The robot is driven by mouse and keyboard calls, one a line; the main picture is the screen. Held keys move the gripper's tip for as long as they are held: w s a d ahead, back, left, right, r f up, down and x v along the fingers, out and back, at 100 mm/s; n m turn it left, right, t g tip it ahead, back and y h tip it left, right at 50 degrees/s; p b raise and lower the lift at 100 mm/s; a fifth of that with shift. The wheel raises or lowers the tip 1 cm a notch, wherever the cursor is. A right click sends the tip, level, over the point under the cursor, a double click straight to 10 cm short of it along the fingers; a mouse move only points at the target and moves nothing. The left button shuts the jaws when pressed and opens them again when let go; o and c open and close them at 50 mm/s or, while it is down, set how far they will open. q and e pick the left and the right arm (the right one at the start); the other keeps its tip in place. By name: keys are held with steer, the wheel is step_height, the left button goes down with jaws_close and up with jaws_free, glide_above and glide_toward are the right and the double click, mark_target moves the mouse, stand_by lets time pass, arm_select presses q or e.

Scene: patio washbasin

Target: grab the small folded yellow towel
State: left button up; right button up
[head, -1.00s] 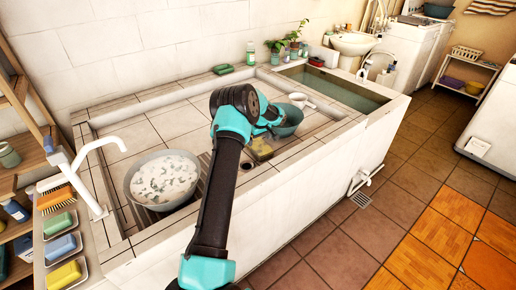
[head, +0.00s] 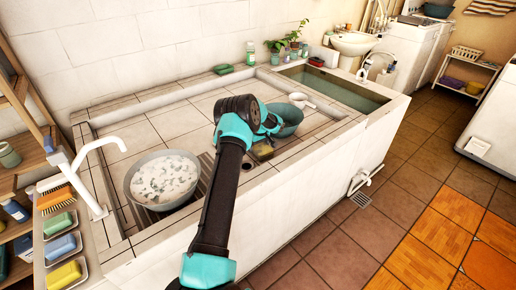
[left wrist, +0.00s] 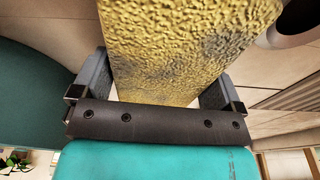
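The small folded yellow towel (head: 263,151) lies on the tiled ledge of the washbasin, just below my left gripper (head: 268,127), which hides part of it. In the left wrist view the rough yellow towel (left wrist: 190,45) fills the middle, with greyish patches. My left gripper's two fingers (left wrist: 160,85) are spread wide near the ends of the dark palm bar. The towel shows between them, close to both fingers; I cannot tell whether it touches them. My right gripper is in neither view.
A teal bowl (head: 291,121) stands right beside my left gripper. A grey tub of suds (head: 132,181) is at the left of the basin. A white tap (head: 86,165) rises at the left end. The middle tiles (head: 180,120) are clear.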

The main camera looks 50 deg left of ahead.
arm_select(q)
steer(key=c, duration=0.5)
step_height(320, 180, up, 10)
stand_by(0.6)
stand_by(0.4)
